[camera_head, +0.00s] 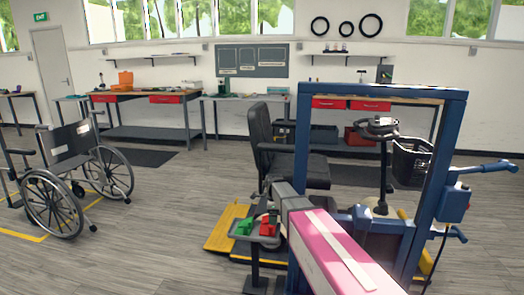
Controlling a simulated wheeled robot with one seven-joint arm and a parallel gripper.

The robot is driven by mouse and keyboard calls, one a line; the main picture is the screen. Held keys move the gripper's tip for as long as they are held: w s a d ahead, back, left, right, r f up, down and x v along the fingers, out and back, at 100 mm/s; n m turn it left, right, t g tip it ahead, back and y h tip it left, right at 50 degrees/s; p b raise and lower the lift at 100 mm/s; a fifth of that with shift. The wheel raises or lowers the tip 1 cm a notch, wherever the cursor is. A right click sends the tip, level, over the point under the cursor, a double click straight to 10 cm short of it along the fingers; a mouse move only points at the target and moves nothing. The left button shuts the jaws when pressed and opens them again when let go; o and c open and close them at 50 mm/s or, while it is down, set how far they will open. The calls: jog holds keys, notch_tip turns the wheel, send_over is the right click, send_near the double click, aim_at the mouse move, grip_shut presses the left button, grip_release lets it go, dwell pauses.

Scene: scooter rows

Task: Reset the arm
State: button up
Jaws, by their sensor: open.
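A pink and white arm link, which looks like mine, reaches from the bottom right toward the middle and ends in a grey block. My gripper (268,212) appears as a small dark shape at its far end and is open. It is just above or beside a small grey tray (262,241) on a post. A green part (243,227) and a red part (267,229) are on the tray near the gripper. The fingertips are small and partly hidden, and I cannot tell whether they touch anything.
A blue frame (380,90) stands close around the arm. Behind it are a scooter with a black seat (262,130) and a basket (411,160), and a yellow platform (226,228). A wheelchair (70,150) stands left. The floor between is clear. Workbenches (160,97) line the wall.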

jog(key=s+d+f+n, duration=0.2)
jog(key=s+d+n, duration=0.4)
jog(key=s+n, duration=0.3)
jog(key=s+d+f+n, duration=0.2)
jog(key=s+d+n, duration=0.5)
jog(key=s+n, duration=0.3)
jog(key=s, duration=0.3)
jog(key=shift+s+d, duration=0.3)
jog(key=shift+s, duration=0.1)
